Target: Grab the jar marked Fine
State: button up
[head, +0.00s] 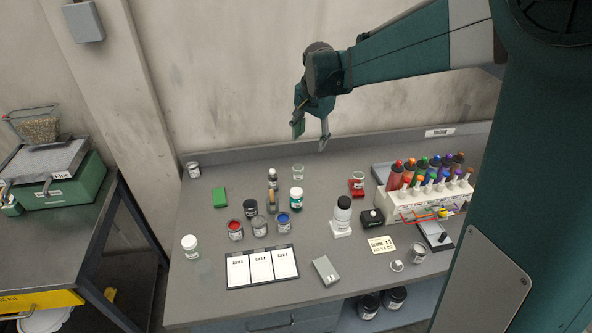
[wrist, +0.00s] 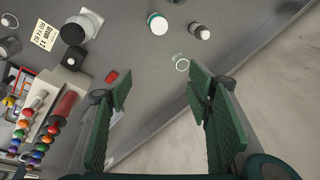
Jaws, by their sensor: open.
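Several small jars stand on the grey bench, and their labels are too small to read, so I cannot tell which is marked Fine. The teal-lidded jar also shows in the wrist view (wrist: 157,23). My gripper (head: 311,137) is open and empty above the back of the bench; its fingers (wrist: 157,84) fill the lower wrist view.
A rack of colored tubes (head: 428,195) stands at the right. A white bottle (head: 342,216) and a black box (head: 372,217) stand before it. A white card tray (head: 262,267) lies in front.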

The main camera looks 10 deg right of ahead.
jog(key=w+f+m+g, duration=0.2)
jog(key=w+f+m, duration=0.1)
jog(key=w+f, duration=0.85)
jog(key=m, duration=0.3)
send_near(298, 162)
notch_tip(298, 162, down, 6)
jog(key=s, duration=0.2)
jog(key=shift+w+a+r+g, duration=0.2)
jog(key=shift+a+g, duration=0.1)
jog(key=shift+g, duration=0.1)
jog(key=shift+f, duration=0.15)
jog(key=shift+f, duration=1.15)
jog(key=shift+f, duration=0.15)
jog(key=shift+s+f, duration=0.2)
jog(key=shift+f, duration=2.3)
jog(key=shift+c, duration=0.7)
